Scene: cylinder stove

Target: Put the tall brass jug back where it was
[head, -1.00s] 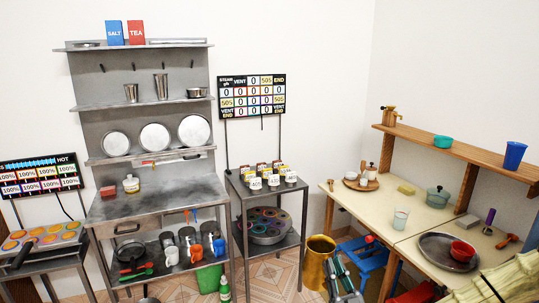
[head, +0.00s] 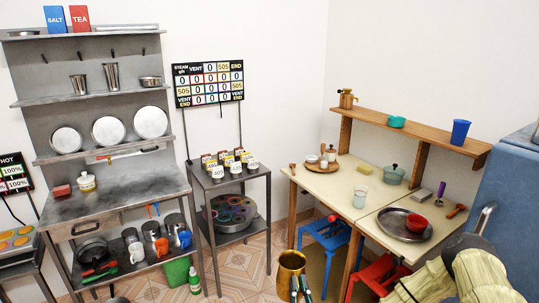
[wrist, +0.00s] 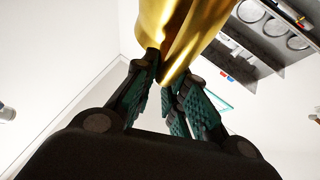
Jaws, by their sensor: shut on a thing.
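The tall brass jug (head: 291,263) shows at the bottom middle of the head view, in front of the cream table's left end. My gripper (head: 301,290) is at its lower right side, partly cut off by the frame's edge. In the wrist view the jug's shiny gold wall (wrist: 182,35) rises above my gripper (wrist: 168,75), whose green-padded fingers are closed on its lower edge. The jug's base and the exact grip are partly hidden in the head view.
A cream table (head: 328,186) stands at right, with a wooden shelf (head: 410,137) above it. Blue (head: 325,232) and red (head: 383,272) stools are under it. A steel workbench (head: 110,201) stands left, and a small metal stand (head: 232,180) is in the middle. A blue cabinet (head: 500,205) is at far right.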

